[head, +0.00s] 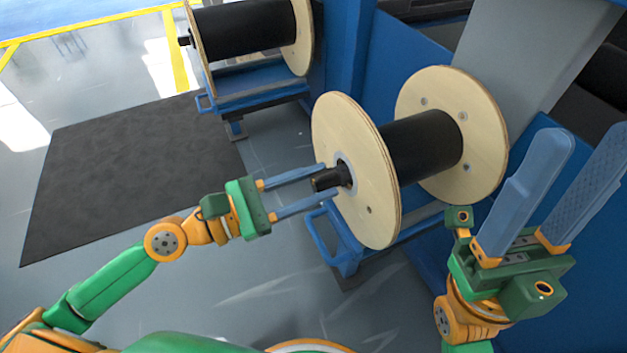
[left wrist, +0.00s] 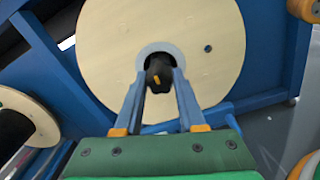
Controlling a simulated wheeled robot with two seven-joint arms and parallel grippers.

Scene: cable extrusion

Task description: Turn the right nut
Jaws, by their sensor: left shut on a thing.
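The nut (head: 327,180) is a small black piece at the centre of the near wooden flange of the right spool (head: 357,135). In the left wrist view the nut (left wrist: 158,72) is dark with a small yellow mark and sits inside a grey ring. My left gripper (head: 328,180) has its two blue fingers on either side of the nut and is shut on it; its fingers also show in the left wrist view (left wrist: 159,85). My right gripper (head: 585,150) is raised at the right, its fingers apart and nothing between them.
Another black-wound spool (head: 245,28) stands at the back left on a blue stand (head: 255,88). The right spool rests on a blue frame (head: 340,255). A dark mat (head: 125,165) lies on the grey floor at the left. Blue machine panels (head: 410,45) stand behind the right spool.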

